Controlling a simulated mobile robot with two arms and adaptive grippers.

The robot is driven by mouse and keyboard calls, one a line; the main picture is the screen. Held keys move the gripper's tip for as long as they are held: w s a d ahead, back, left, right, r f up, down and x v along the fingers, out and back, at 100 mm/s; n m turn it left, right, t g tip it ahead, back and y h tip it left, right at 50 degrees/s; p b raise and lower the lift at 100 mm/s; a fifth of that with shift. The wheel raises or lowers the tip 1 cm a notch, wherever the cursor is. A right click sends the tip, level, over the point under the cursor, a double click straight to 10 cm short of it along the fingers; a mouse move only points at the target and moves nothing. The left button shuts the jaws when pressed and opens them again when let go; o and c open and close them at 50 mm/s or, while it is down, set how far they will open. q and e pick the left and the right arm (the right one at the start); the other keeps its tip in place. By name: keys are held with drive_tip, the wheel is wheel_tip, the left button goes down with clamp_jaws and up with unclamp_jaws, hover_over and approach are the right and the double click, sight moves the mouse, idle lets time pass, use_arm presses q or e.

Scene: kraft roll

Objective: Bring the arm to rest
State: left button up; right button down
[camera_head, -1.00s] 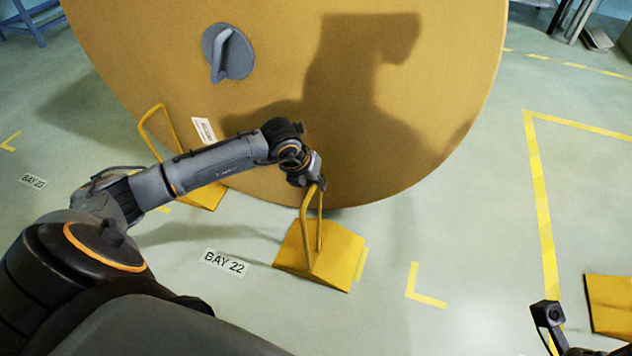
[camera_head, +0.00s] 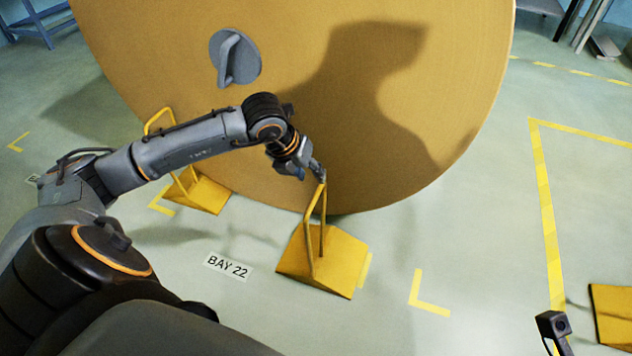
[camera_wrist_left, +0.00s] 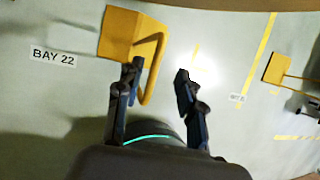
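My left gripper (camera_head: 319,174) is at the top of the upright handle of a yellow wheel chock (camera_head: 328,262). The chock sits on the floor against the lower edge of the big kraft roll (camera_head: 400,120). In the left wrist view my left gripper (camera_wrist_left: 157,72) has its two fingers spread apart. The chock's handle (camera_wrist_left: 152,82) shows beside the left finger and partly in the gap, with no finger closed on it. The chock's yellow plate (camera_wrist_left: 120,32) lies beyond the fingertips.
A second yellow chock (camera_head: 200,193) stands at the roll's left side. Another yellow piece (camera_head: 612,312) lies at the right edge. A "BAY 22" label (camera_head: 227,266) and yellow floor lines (camera_head: 545,205) mark the floor. Open floor lies right of the roll.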

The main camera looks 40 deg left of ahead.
use_arm(q)
drive_tip(key=shift+v, duration=1.5)
